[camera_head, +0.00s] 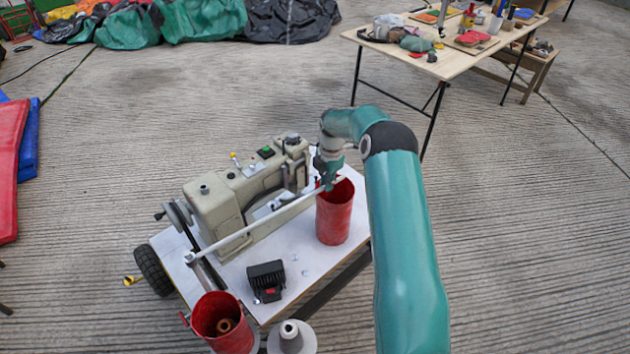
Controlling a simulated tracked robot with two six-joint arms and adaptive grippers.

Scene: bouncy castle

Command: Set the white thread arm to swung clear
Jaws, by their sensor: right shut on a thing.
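The white thread arm (255,225) is a long thin rod. It runs from a pivot at the lower left of the white cart top up to the right, across the front of the beige sewing machine (220,203). My right gripper (326,184) is at the rod's far right end, shut on it, just above the rim of a red cylinder. The fingertips are small and partly hidden by the wrist. My left gripper is not in view.
The red cylinder (334,218) stands under my right gripper. A black box (267,280) lies on the white cart top (307,270). A red bucket (222,325) and a grey cone (291,338) are at the front. A wooden table (450,62) stands back right.

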